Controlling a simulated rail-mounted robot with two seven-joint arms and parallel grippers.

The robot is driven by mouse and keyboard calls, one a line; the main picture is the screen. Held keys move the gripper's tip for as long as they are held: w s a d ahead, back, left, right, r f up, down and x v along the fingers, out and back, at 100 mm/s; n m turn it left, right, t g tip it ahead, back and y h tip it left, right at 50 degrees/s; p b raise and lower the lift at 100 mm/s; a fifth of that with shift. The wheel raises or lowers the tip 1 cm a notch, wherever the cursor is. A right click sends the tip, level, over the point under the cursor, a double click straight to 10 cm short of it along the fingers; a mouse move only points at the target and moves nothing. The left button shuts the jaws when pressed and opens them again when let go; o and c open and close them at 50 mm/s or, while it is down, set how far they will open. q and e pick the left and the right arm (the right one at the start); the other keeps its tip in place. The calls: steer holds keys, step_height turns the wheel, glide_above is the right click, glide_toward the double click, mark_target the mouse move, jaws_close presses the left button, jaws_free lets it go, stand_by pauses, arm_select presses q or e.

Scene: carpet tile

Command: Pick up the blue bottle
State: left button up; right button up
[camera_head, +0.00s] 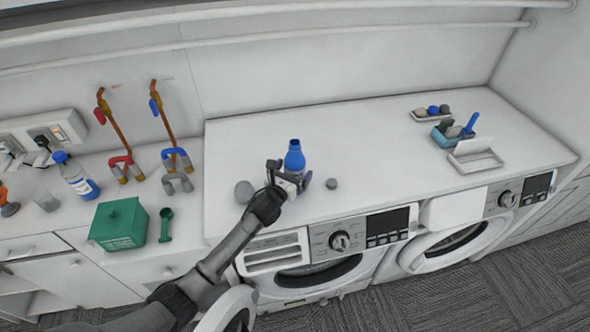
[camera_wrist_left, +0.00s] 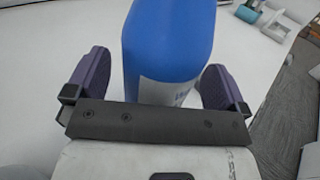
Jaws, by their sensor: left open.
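The blue bottle (camera_head: 295,157) stands upright on the white counter above the left washing machine, with its lower part hidden behind my left gripper in the head view. My left gripper (camera_head: 290,181) is open at the near side of the bottle. In the left wrist view the bottle (camera_wrist_left: 168,45) rises between the two purple finger pads of the left gripper (camera_wrist_left: 158,85). Gaps show on both sides of the bottle, wider on the left. A white label shows low on it. My right gripper is not in view.
A grey-green round object (camera_head: 244,191) and a small grey object (camera_head: 332,184) lie on either side of the gripper. A teal caddy (camera_head: 447,137) and white tray (camera_head: 476,159) stand at right. The counter behind the bottle is clear.

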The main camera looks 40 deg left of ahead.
arm_select(q)
steer(key=shift+w+a, duration=0.15)
steer(key=shift+w, duration=0.6)
steer(key=shift+c, duration=0.4)
steer(key=c, duration=1.2)
steer(key=shift+c, duration=0.2)
steer(key=shift+r, duration=0.2)
